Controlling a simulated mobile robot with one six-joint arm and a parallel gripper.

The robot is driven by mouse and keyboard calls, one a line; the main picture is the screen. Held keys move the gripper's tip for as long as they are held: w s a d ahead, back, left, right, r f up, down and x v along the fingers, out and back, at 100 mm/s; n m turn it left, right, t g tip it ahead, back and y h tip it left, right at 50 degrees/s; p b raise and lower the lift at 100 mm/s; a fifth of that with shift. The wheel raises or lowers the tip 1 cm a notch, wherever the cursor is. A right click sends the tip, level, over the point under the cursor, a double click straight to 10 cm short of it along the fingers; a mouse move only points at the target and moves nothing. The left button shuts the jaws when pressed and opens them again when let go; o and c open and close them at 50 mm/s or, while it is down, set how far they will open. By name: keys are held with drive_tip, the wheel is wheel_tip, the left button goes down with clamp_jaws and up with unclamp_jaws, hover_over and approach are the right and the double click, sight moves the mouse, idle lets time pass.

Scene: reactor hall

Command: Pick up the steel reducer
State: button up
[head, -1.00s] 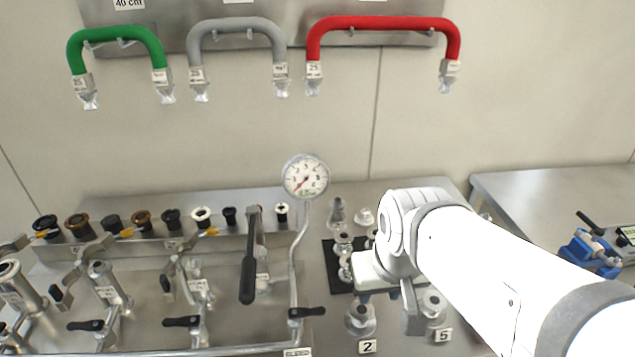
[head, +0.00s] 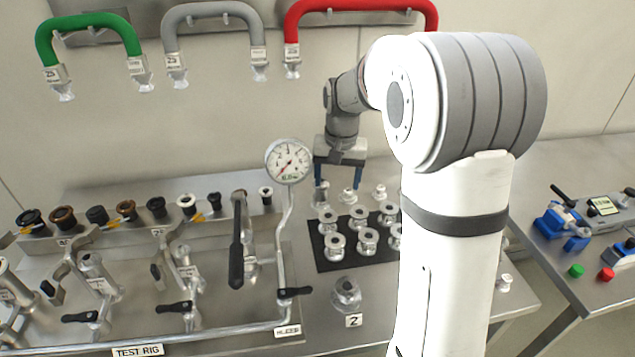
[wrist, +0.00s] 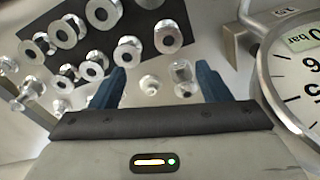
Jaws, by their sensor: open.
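My gripper (head: 338,180) is open and empty, pointing down above the back row of small steel fittings behind the black mat. A taller, tapered steel fitting (head: 320,193) stands at the left of that row, below the left finger; it looks like the steel reducer, but I cannot be sure. In the wrist view it stands (wrist: 182,76) between the two blue fingers, nearer the right one. A smaller stepped fitting (head: 348,195) stands beside it and also shows between the fingers in the wrist view (wrist: 150,84). Neither is touched.
A black mat (head: 325,262) holds several flanged steel fittings in front of the row. The pressure gauge (head: 289,161) and its pipe stand close left of my gripper. A round fitting (head: 345,292) stands by label 2. My arm hides the table's right part.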

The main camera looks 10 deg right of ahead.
drive_tip(key=p, duration=0.2)
hover_over(321, 192)
drive_tip(key=d, duration=0.1)
drive_tip(key=shift+g, duration=0.4)
wheel_tip(321, 192, down, 6)
drive_tip(key=shift+f, duration=0.25)
drive_tip(key=shift+w+a+f, duration=0.1)
drive_tip(key=shift+w+f, duration=0.05)
drive_tip(key=shift+f, duration=0.1)
wheel_tip(321, 192, down, 3)
drive_tip(key=shift+w+a+r+p, duration=0.1)
drive_tip(key=shift+r+p, duration=0.1)
drive_tip(key=shift+p, duration=0.2)
drive_tip(key=shift+w+a+f+p, duration=0.1)
drive_tip(key=shift+w+f+p, duration=0.2)
drive_tip(key=shift+f, duration=0.55)
drive_tip(key=shift+w+a+f+p, duration=0.1)
drive_tip(key=shift+f+p, duration=0.25)
drive_tip(key=shift+f, duration=0.55)
drive_tip(key=shift+w+f+p, duration=0.15)
drive_tip(key=shift+f+p, duration=0.2)
drive_tip(key=shift+f, duration=0.5)
drive_tip(key=shift+c, duration=0.5)
drive_tip(key=c, duration=0.9)
